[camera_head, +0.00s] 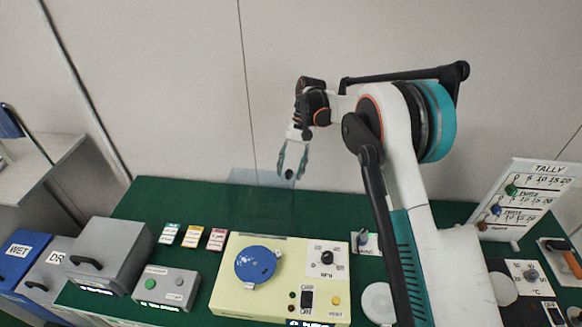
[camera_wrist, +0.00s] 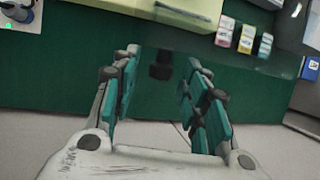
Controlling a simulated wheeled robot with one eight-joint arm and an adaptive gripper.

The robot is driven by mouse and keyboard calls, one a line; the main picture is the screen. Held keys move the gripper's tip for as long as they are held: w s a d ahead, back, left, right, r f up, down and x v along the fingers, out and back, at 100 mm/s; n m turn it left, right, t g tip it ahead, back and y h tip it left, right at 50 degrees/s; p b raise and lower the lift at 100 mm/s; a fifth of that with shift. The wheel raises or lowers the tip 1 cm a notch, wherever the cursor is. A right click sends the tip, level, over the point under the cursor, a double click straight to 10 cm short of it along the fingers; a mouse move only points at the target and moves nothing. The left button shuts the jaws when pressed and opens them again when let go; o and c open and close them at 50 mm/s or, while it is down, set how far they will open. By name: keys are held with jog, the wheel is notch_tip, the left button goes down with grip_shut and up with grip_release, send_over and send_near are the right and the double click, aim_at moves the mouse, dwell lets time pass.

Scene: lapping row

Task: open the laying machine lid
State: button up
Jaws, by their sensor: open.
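The cream-yellow machine (camera_head: 285,285) with a blue round plate (camera_head: 258,264) stands on the green bench; its edge also shows in the wrist view (camera_wrist: 190,12). A clear pane (camera_head: 255,184), apparently its lid, is faintly visible behind and above the machine, raised off the plate. Its exact angle is hard to tell. A dark knob (camera_head: 289,174), apparently the lid's handle, sits by the fingertips. In the wrist view a dark knob (camera_wrist: 160,66) lies between and beyond the fingers. My gripper (camera_head: 291,172) is open, its fingers pointing down; contact with the knob cannot be told.
A grey lidded box (camera_head: 110,255), a grey button box (camera_head: 165,290) and several small cards (camera_head: 192,236) stand left of the machine. A white tally board (camera_head: 530,198) stands at right. The wall is close behind the bench. Green bench behind the cards is clear.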

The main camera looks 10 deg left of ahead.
aim_at(287, 180)
grip_shut()
jog(key=shift+s+r+t, duration=0.35)
jog(key=shift+s+r, duration=0.15)
jog(key=shift+s, duration=0.2)
jog(key=shift+s+r+t, duration=0.35)
jog(key=shift+s+r, duration=0.1)
jog(key=shift+s, duration=0.2)
jog(key=shift+s+d+r+t, duration=0.1)
jog(key=shift+s+r+t, duration=0.3)
jog(key=shift+s, duration=0.45)
jog(key=shift+s+d+r+t, duration=0.1)
jog(key=shift+s+r+t, duration=0.15)
jog(key=shift+s+t, duration=0.45)
jog(key=shift+s+r+t, duration=0.3)
jog(key=shift+s, duration=0.7)
grip_release()
jog(key=shift+r, duration=0.1)
notch_tip(287, 180, up, 12)
jog(key=d, duration=0.2)
jog(key=shift+w+d+f, duration=0.15)
jog(key=shift+w+f, duration=0.05)
jog(key=shift+w, duration=0.1)
